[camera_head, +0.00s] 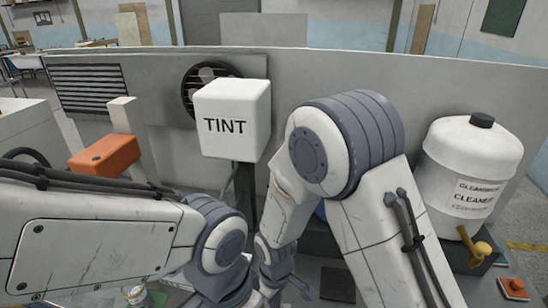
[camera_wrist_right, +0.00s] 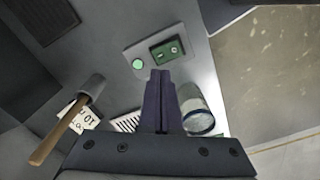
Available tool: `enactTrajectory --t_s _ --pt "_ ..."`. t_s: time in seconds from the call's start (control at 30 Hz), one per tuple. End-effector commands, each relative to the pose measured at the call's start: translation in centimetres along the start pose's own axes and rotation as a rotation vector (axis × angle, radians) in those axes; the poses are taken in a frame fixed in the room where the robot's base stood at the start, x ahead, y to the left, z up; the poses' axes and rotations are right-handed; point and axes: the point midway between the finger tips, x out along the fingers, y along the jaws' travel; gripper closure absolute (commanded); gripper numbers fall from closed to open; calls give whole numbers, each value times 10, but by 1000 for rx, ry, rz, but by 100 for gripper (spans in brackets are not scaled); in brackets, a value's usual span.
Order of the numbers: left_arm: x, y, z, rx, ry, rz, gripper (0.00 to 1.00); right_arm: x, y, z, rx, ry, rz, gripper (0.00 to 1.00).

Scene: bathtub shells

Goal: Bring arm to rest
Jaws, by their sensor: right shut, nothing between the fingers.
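My right arm (camera_head: 380,210) rises from the lower right, bends at a large grey joint and comes down near the middle in the head view. Its gripper shows in the right wrist view (camera_wrist_right: 160,78), with both dark fingers together and nothing between them. It points at a grey surface with a green button and a green switch box. My left arm (camera_head: 95,245) comes in from the left and bends at a grey joint in the lower middle. I cannot make out its gripper in the head view.
A white TINT box (camera_head: 233,120) stands behind the arms, with a white cleaner tank (camera_head: 468,165) to the right. An orange block (camera_head: 105,156) is at left. In the wrist view, a glass jar (camera_wrist_right: 196,112) and a wooden-handled hammer (camera_wrist_right: 62,128) flank the fingers.

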Motion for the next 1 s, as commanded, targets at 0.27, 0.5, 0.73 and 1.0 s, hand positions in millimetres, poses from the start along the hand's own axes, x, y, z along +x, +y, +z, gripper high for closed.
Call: enactTrajectory --t_s 0.27,0.5,0.73,1.0 --pt "24 -2 1 0 0 0 50 -58 -20 20 68 34 -6 100" --pt "47 -3 3 -1 0 0 50 -111 -52 78 158 55 -36 100" --pt "58 -4 3 -1 0 0 50 -130 -70 120 205 63 -61 100" --pt "58 -4 3 -1 0 0 50 -133 -75 127 214 59 -67 100"
